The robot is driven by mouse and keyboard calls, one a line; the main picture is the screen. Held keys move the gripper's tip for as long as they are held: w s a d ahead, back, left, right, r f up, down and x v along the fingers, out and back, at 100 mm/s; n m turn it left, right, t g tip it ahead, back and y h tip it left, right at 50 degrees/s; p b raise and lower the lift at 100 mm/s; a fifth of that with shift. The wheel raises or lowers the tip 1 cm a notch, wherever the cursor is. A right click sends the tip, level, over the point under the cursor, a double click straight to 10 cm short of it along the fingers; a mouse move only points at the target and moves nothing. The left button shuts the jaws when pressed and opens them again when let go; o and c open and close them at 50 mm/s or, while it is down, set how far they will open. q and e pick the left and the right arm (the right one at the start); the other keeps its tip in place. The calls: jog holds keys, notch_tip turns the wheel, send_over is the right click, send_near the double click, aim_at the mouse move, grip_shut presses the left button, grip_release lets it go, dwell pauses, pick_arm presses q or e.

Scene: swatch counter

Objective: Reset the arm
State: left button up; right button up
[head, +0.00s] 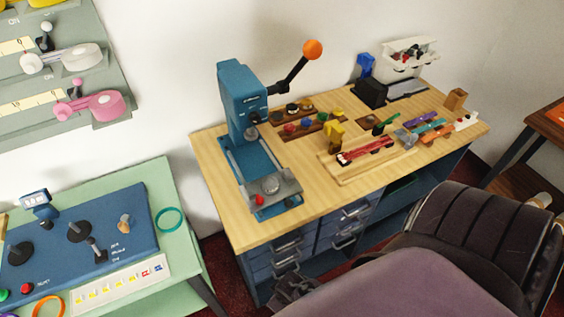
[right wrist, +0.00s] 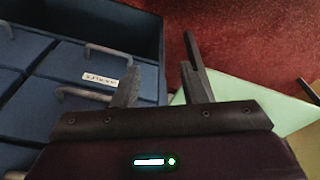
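A blue press (head: 240,105) stands at the left end of the wooden counter. Its black lever arm (head: 289,78) slants up to the right and ends in an orange ball (head: 313,50). A grey plate with a red knob (head: 259,199) sits at the front of the press base. My right gripper (head: 290,287) is low in front of the counter's drawers, well below the lever. In the right wrist view, its fingers (right wrist: 160,72) stand apart with nothing between them. My left gripper is not in view.
The wooden counter (head: 225,178) holds a tray with a red piece (head: 366,151), coloured knobs (head: 306,123) and a white bin (head: 406,58). Blue drawers (head: 340,222) are below it. A green table (head: 155,177) with a blue control panel (head: 120,215) stands left. Wall levers (head: 85,105) hang upper left.

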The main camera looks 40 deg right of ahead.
jog(key=shift+f, duration=0.1)
dwell(0.5)
jog(key=s+d+f+b, duration=0.1)
jog(key=s+f+b, duration=0.1)
jog(key=s+f, duration=0.6)
jog(key=s+d+f+g+b, duration=0.1)
jog(key=s+d+f+b, duration=0.1)
jog(key=s+f, duration=0.7)
notch_tip(320, 180, down, 3)
jog(key=shift+s+r+b, duration=0.1)
jog(key=shift+s+b, duration=0.15)
jog(key=shift+b, duration=0.6)
